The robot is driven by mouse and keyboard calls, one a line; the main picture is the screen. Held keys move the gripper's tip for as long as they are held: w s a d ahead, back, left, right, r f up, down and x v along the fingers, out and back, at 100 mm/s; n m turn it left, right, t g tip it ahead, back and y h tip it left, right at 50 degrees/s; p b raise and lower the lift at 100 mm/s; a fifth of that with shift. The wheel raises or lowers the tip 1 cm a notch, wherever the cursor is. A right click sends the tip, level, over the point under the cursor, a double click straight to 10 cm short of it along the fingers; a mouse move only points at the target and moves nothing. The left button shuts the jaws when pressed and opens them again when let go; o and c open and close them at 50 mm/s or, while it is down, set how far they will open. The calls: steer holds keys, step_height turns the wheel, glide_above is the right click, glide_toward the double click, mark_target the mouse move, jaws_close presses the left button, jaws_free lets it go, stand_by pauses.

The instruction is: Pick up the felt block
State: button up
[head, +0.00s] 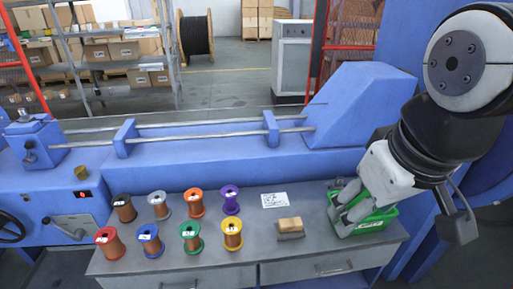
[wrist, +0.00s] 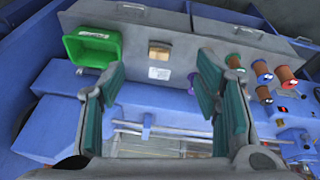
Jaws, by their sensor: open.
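The felt block (head: 290,224) is a small tan block on a low grey holder (head: 291,236) on the grey workbench, left of the green bin. In the wrist view the block (wrist: 159,46) shows beyond the fingertips, near the top middle. My gripper (head: 339,205) hangs over the left part of the green bin, to the right of the block and apart from it. In the wrist view its two fingers (wrist: 160,72) are spread wide with nothing between them.
A green bin (head: 376,226) stands at the bench's right end. A white label card (head: 275,200) lies behind the block. Several coloured wire spools (head: 190,236) fill the left of the bench (head: 255,255). The blue strander machine (head: 230,160) runs behind it.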

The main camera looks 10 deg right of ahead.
steer(key=w+f+n+g+b, duration=0.1)
steer(key=w+f+n+b, duration=0.3)
steer(key=w, duration=0.4)
steer(key=w+f+n+g+b, duration=0.1)
steer(key=w+f+n+b, duration=0.25)
steer(key=w+f, duration=0.4)
steer(key=n+g+h+b, duration=0.1)
steer(key=n+g+b, duration=0.1)
steer(key=n+b, duration=0.6)
glide_above(291, 221)
steer(key=p, duration=0.1)
steer(key=shift+n, duration=0.35)
steer(key=f, duration=2.2)
steer(key=shift+s+a, duration=0.35)
steer(key=shift+w+d+f+b, duration=0.15)
steer(key=shift+f+b, duration=0.2)
steer(key=shift+f, duration=1.05)
steer(key=shift+w+d+f+b, duration=0.15)
steer(key=shift+f+b, duration=0.2)
steer(key=shift+f, duration=1)
jaws_close()
steer(key=shift+r, duration=0.15)
